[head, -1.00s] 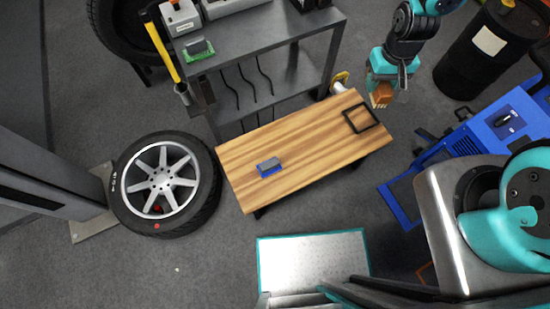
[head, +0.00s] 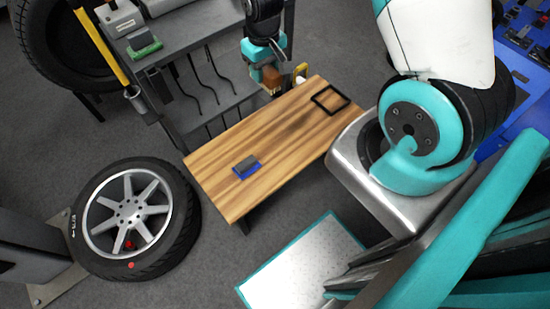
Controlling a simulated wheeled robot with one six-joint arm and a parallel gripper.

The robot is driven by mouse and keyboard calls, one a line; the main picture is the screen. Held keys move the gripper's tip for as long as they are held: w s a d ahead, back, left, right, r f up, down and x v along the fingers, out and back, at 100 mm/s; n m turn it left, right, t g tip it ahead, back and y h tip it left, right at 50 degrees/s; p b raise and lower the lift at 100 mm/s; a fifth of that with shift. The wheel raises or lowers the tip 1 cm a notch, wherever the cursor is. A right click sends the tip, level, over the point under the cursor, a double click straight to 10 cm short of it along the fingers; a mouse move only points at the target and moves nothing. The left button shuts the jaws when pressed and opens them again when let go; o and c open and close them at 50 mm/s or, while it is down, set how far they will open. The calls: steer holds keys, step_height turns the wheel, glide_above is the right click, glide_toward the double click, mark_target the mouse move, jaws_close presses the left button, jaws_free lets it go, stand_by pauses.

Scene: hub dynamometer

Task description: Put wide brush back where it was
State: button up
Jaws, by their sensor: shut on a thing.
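My gripper (head: 268,70) is at the top centre of the head view, just beyond the back edge of the wooden bench (head: 222,143). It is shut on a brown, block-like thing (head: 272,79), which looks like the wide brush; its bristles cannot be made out. A black square outline (head: 329,100) lies on the right end of the bench, to the right of and nearer than the held thing. The outline is empty.
A blue brush-like block (head: 246,168) lies mid-bench. A green one (head: 145,48) sits on the grey cart (head: 190,35) behind. A yellow-and-white object (head: 300,73) stands close right of my gripper. Bare bench wood lies between block and outline.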

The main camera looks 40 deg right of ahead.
steer(key=d+f+b, duration=0.1)
steer(key=f+b, duration=1)
steer(key=f, duration=0.2)
steer(key=w+d+f+b, duration=0.1)
steer(key=d+f+b, duration=0.1)
steer(key=f+b, duration=1)
steer(key=d+f+b, duration=0.2)
steer(key=f+b, duration=1)
steer(key=f, duration=0.2)
steer(key=shift+w+d+f, duration=0.15)
steer(key=shift+w+f, duration=0.1)
steer(key=shift+w, duration=0.05)
steer(key=shift+f, duration=0.2)
steer(key=o, duration=0.8)
steer(key=shift+o, duration=0.2)
steer(key=shift+r, duration=0.15)
